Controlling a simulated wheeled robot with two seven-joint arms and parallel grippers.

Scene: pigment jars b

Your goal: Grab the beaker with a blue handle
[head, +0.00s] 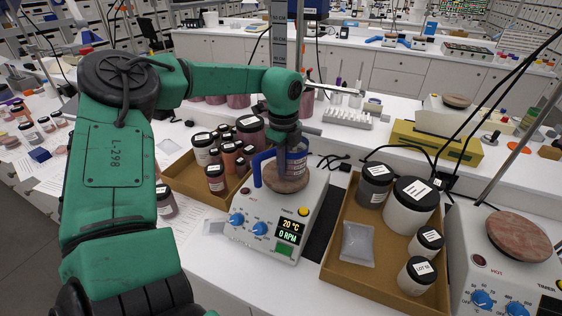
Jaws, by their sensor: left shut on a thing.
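The beaker (297,165) is dark bluish glass. It stands on or just above the round brown plate of a white hotplate stirrer, and I cannot tell whether it touches the plate. Its blue handle (257,170) sticks out on the left side. My left gripper (288,147) comes down from above onto the beaker's top and is shut on it; the fingertips are mostly hidden. The hotplate (275,220) has two blue knobs and a display reading 20 °C and 0 RPM. My right gripper is not in view.
A cardboard tray (195,190) of dark-lidded jars stands left of the hotplate. Another cardboard tray (345,275) with larger jars and a grey packet (358,244) lies to the right. A second hotplate (490,275) is at the far right. Cables cross the bench behind.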

